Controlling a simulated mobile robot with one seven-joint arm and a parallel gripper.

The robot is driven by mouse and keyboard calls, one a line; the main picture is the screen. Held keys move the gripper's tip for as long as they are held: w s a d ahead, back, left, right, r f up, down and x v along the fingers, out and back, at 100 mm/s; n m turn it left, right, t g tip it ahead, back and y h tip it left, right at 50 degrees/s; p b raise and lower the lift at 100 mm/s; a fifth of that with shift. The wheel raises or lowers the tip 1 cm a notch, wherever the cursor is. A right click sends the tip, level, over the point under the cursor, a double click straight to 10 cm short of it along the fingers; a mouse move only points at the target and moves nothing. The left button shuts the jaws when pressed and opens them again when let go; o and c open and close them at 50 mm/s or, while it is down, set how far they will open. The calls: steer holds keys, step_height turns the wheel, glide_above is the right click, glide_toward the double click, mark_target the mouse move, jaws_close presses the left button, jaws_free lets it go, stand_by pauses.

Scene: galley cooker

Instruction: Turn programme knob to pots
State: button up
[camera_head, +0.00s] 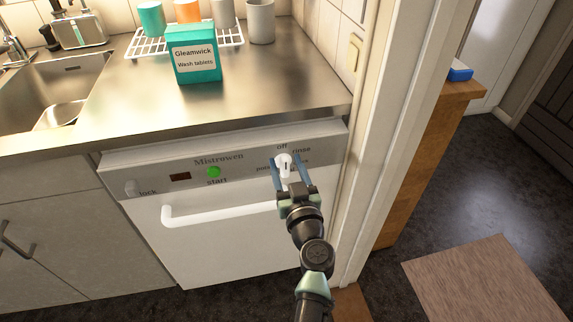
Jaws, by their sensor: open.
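The programme knob (284,160) is a white knob at the right end of the dishwasher's grey control panel (240,172). The labels "off" above it and "rinse" to its upper right can be read. The "pots" label to its left is partly legible, and a label to its right is partly covered by my gripper. A dark mark on the knob stands roughly upright, toward "off". My gripper (289,162) is open, with one blue finger on each side of the knob. I cannot tell whether the fingers touch it.
The panel also has a green start button (214,172), a small dark display (180,177) and a lock knob (131,187). The white door handle (215,213) runs below. A steel worktop (270,92) overhangs above, and a white door frame (375,150) stands close on the right.

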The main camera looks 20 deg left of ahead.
steer(key=shift+w+a, duration=0.1)
steer(key=shift+w, duration=0.05)
steer(key=shift+c, duration=0.2)
jaws_close()
